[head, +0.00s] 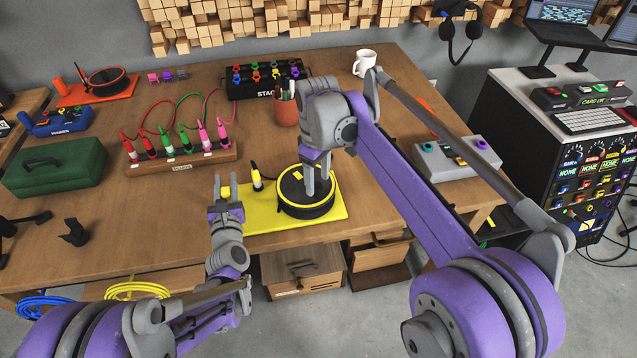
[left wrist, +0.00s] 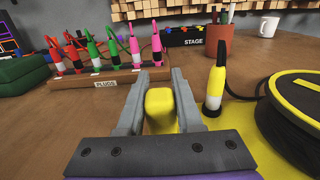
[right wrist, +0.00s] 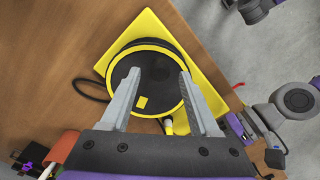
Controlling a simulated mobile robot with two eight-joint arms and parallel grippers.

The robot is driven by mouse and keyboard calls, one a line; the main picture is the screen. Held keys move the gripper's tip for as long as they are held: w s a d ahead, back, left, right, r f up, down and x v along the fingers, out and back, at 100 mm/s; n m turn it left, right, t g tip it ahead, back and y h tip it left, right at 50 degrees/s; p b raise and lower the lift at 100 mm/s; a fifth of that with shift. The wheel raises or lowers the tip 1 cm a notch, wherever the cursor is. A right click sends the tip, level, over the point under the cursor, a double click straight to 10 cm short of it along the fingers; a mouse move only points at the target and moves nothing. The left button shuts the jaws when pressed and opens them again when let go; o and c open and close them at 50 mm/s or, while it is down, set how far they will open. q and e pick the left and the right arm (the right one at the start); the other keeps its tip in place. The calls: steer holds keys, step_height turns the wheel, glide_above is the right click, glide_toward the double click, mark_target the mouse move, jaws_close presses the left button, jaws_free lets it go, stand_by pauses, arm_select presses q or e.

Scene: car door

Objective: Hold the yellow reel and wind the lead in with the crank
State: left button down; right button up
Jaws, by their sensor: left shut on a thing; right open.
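The yellow reel has a flat yellow base (head: 315,224) near the table's front edge and a round black drum with a yellow rim (head: 306,191). The drum also shows in the right wrist view (right wrist: 150,77). My left gripper (head: 226,192) is shut on the reel's yellow grip (left wrist: 160,105) at the base's left end. My right gripper (head: 318,182) is open above the drum, its fingers pointing down at it. A small yellow mark on the drum top may be part of the crank; I cannot tell. A black and yellow plug (head: 257,178) stands upright left of the drum, with a black lead behind it.
A wooden rack of coloured plugs (head: 180,157) stands at the left. A green box (head: 55,167) is further left. A red pen cup (head: 285,111), a black stage box (head: 265,78) and a white mug (head: 364,62) are behind. A grey button box (head: 456,158) is at right.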

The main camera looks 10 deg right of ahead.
steer(key=shift+f, duration=1.45)
steer(key=shift+c, duration=0.4)
jaws_close()
